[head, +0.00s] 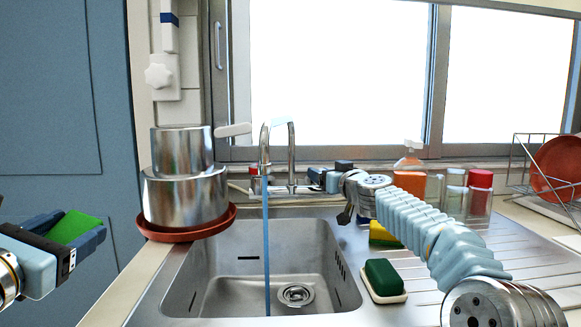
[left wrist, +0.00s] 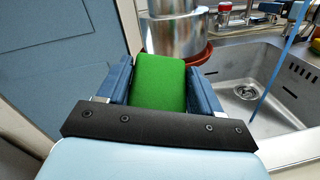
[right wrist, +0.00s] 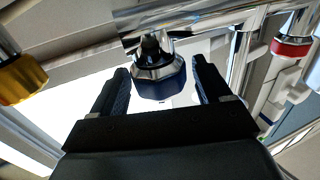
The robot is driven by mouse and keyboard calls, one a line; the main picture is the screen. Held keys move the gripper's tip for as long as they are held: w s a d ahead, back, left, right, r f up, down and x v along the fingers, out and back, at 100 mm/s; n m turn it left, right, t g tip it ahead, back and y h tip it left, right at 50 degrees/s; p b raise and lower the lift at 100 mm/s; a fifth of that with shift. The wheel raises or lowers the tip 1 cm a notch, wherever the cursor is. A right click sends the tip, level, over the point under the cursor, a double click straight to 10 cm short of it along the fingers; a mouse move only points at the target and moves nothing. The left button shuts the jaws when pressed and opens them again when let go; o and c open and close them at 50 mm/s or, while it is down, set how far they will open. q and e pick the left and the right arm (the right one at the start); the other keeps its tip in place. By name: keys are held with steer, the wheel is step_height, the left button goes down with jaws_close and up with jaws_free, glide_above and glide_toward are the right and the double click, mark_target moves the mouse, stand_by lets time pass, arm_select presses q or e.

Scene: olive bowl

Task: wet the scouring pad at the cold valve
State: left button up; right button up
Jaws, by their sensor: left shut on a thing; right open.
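The green scouring pad (left wrist: 158,82) is between the fingers of my left gripper (left wrist: 156,85), which is shut on it. In the head view the pad (head: 74,227) and left gripper (head: 72,242) are at the lower left, left of the sink and away from the water. The dark blue cold valve (right wrist: 158,82) is between the fingers of my open right gripper (right wrist: 160,88), with gaps visible on both sides. In the head view my right gripper (head: 325,178) is at the tap, largely hiding this valve. A thin blue water stream (head: 267,250) falls from the spout into the sink.
Metal pots (head: 185,195) stand on a reddish dish at the sink's left rim. A green-and-white sponge (head: 384,278) lies on the right rim, with a yellow sponge (head: 383,236) behind. Bottles (head: 410,172) stand behind my right arm. A red-ringed valve (right wrist: 290,48) is nearby.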

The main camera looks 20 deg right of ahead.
steer(key=shift+w, duration=0.25)
